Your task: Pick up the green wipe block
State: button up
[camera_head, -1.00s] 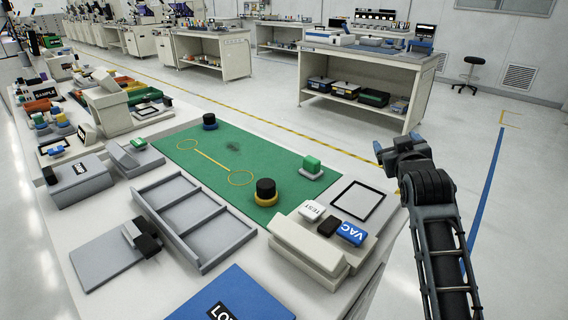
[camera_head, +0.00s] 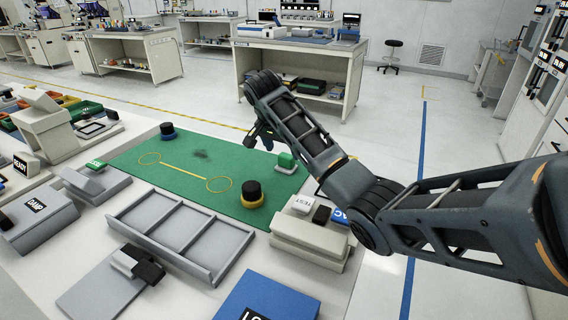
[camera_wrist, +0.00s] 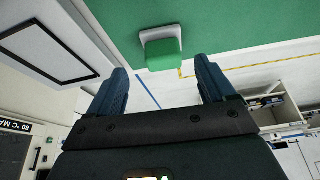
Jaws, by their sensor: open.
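The green wipe block (camera_head: 286,160) sits on a small white base (camera_head: 287,170) at the right end of the green mat. My gripper (camera_head: 259,138) is above the mat, just left of and behind the block in the head view, with its fingers pointing down. In the wrist view the block (camera_wrist: 163,55) and its white base (camera_wrist: 158,32) show just beyond the gap between the blue fingers of my gripper (camera_wrist: 160,72). The fingers are apart with nothing between them, and they do not appear to touch the block.
A black knob with a yellow base (camera_head: 252,193) stands on the green mat (camera_head: 185,190), left of the block. A black-and-blue knob (camera_head: 168,131) stands at the far left. A cream fixture (camera_head: 308,243) with small blocks lies in front. A black-framed pad (camera_wrist: 48,50) is beside the mat.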

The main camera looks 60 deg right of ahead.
aim_at(287, 154)
jog(key=x, duration=0.2)
jog(key=d+x, duration=0.1)
jog(key=x, duration=0.2)
jog(key=shift+w+r+p, duration=0.1)
jog(key=shift+w+p, duration=0.05)
jog(key=shift+p, duration=0.25)
jog(key=shift+d+f, duration=0.1)
jog(key=shift+f, duration=0.35)
jog(key=c, duration=1.1)
jog(key=shift+r, duration=0.1)
jog(key=shift+w+r, duration=0.1)
jog(key=shift+r, duration=0.45)
notch_tip(287, 154, up, 3)
jog(key=shift+f+b, duration=0.1)
jog(key=shift+b, duration=0.3)
jog(key=shift+s+a+r+p, duration=0.25)
jog(key=shift+a+r+p, duration=0.7)
jog(key=shift+a, duration=1)
jog(key=shift+s+a+r+p, duration=0.2)
jog(key=shift+a+r+p, duration=0.3)
jog(key=shift+a+r, duration=1.15)
jog(key=shift+s+a+r+p, duration=0.25)
jog(key=shift+a+r+p, duration=0.6)
jog(key=shift+a, duration=1.35)
